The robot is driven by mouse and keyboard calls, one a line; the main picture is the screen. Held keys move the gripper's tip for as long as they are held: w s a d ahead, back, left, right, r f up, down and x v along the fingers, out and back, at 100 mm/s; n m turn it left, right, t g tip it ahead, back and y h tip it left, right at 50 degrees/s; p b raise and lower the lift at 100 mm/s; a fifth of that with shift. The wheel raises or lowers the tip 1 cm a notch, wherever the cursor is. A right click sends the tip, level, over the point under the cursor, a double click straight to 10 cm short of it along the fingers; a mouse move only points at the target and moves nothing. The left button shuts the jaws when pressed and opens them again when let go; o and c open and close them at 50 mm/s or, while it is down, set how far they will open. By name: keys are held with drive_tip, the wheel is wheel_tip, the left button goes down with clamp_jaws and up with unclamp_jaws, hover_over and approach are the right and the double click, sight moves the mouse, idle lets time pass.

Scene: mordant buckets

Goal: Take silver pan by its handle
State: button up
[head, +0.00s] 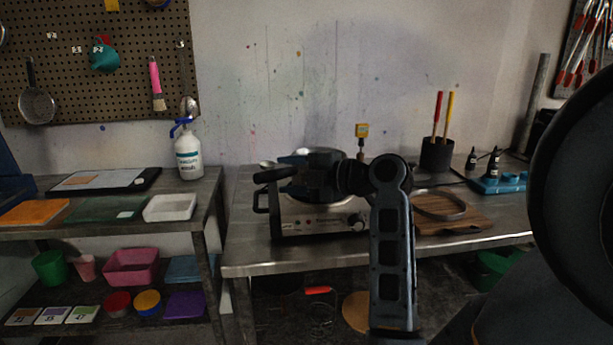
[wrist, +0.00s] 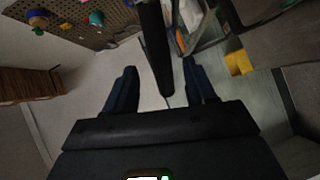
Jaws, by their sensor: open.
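A silver-grey round pan (head: 38,106) hangs on the pegboard at the upper left of the head view, its handle pointing up. I cannot make this pan out in the wrist view. My gripper (head: 280,167) is in the middle of the head view, pointing left, in front of and above the steel table, well apart from the hanging pan. In the wrist view my gripper (wrist: 162,88) has its two fingers spread wide. A dark bar shows between and beyond them; I cannot tell what it is or how near it is.
A silver appliance (head: 320,222) stands on the steel table (head: 255,259), partly hidden by my arm. A white spray bottle (head: 189,155), an open white tray (head: 170,208) and flat boards lie on the left shelf unit. A pink-handled brush (head: 156,82) hangs on the pegboard (head: 120,50).

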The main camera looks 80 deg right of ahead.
sight(280, 174)
drive_tip(key=x, duration=0.4)
drive_tip(key=shift+w+f+p, duration=0.1)
drive_tip(key=shift+w+p, duration=0.05)
drive_tip(key=shift+p, duration=0.2)
clamp_jaws()
